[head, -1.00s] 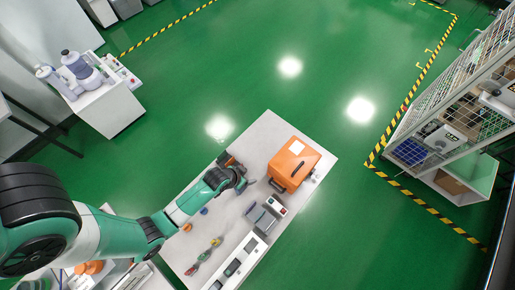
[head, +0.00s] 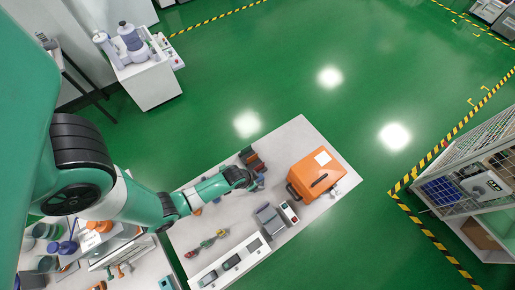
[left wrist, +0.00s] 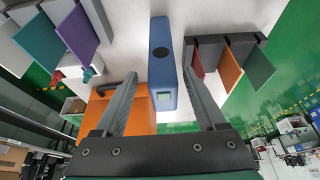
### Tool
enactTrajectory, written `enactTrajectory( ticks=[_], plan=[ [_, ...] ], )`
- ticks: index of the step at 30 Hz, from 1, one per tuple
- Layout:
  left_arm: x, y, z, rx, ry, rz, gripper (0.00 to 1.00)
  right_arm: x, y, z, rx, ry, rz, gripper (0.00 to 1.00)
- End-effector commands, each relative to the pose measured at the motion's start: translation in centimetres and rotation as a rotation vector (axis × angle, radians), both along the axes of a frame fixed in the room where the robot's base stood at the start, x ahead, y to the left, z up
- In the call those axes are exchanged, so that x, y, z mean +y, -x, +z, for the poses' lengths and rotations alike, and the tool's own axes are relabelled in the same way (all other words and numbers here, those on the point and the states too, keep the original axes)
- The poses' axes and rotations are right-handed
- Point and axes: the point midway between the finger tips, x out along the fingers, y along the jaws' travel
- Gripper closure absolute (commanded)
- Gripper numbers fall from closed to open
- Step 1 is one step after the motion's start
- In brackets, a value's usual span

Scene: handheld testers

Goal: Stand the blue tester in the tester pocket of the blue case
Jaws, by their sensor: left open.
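The blue tester (left wrist: 165,65) lies in the middle of the left wrist view, between the fingertips of my left gripper (left wrist: 160,85). Gaps show on both sides of it, and the fingers are open. In the head view my left gripper (head: 258,183) is low over the table, between a brown divided holder (head: 253,160) and a closed orange case (head: 317,175); the tester is mostly hidden there. A grey-blue divided holder (head: 269,220) stands nearer the table's front; I cannot tell if it is the blue case. My right gripper is not in view.
The white table (head: 300,135) also holds a small white and red device (head: 288,212), red and green tools (head: 207,243) and a front strip with dark devices (head: 232,262). In the left wrist view, coloured dividers (left wrist: 77,35) stand at left and others (left wrist: 230,68) at right.

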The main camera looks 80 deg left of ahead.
Motion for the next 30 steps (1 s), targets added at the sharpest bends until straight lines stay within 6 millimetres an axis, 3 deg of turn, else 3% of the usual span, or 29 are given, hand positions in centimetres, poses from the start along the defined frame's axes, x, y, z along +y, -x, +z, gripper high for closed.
enactTrajectory(
  ticks=[2,10,19,30],
  plan=[
    [0.1,-0.1,-0.3,0.0,0.0,0.0,0.28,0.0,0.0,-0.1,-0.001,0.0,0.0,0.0],
    [1.0,-1.6,-4.4,0.001,0.0,0.0,0.28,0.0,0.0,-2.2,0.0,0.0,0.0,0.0],
    [1.1,-1.8,-4.6,0.0,0.0,0.0,0.29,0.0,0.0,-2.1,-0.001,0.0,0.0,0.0],
    [1.1,-1.8,-4.6,0.0,0.0,0.0,0.96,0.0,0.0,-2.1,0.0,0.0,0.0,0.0]
  ],
)
